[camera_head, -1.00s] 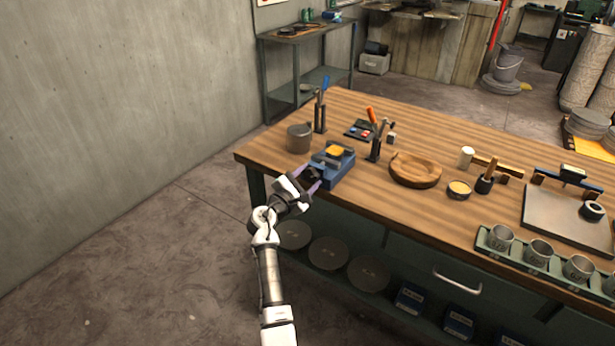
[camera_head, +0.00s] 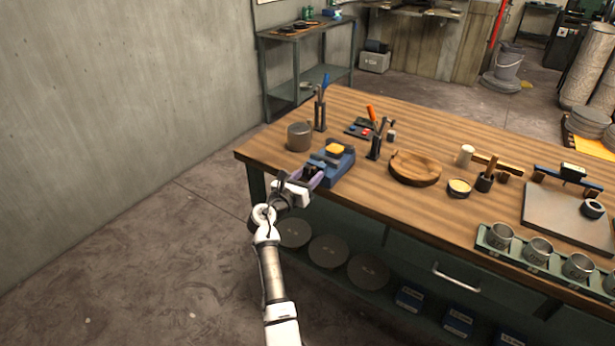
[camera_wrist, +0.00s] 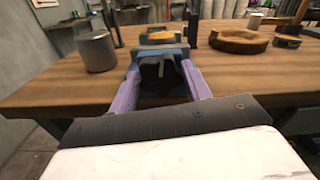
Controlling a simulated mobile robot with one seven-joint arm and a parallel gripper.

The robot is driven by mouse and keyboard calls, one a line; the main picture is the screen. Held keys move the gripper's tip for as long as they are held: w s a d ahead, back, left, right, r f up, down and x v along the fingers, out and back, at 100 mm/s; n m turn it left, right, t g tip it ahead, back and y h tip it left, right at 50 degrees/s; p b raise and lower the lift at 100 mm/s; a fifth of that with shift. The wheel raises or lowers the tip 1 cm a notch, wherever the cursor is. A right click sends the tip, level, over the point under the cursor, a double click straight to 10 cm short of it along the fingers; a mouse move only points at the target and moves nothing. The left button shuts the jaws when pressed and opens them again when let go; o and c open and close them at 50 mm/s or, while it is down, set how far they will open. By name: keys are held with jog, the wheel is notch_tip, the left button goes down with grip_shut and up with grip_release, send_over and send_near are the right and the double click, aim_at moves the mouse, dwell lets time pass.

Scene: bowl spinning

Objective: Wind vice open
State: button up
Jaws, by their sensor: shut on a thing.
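A blue vice (camera_head: 338,168) sits at the near left edge of the wooden bench, with a yellow-orange block (camera_head: 335,149) on top between its jaws. The vice (camera_wrist: 155,50) is straight ahead in the wrist view, where the orange top of the block (camera_wrist: 160,36) shows. My gripper (camera_head: 313,174) is at the front of the vice. Its purple fingers (camera_wrist: 160,72) are on both sides of the dark vice handle (camera_wrist: 158,76), shut on it. The exact finger contact is hard to see.
A grey metal pot (camera_head: 299,137) stands left of the vice. A tool holder (camera_head: 374,148) is close on its right, and a wooden bowl (camera_head: 415,168) lies beyond. Open floor lies left of the bench (camera_head: 440,140).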

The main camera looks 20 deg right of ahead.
jog(key=shift+f+n, duration=0.1)
jog(key=shift+n, duration=0.7)
jog(key=o, duration=1)
jog(key=shift+c, duration=0.2)
jog(key=b+v, duration=0.3)
jog(key=v, duration=1)
jog(key=shift+s+a, duration=0.25)
jog(key=shift+a, duration=0.05)
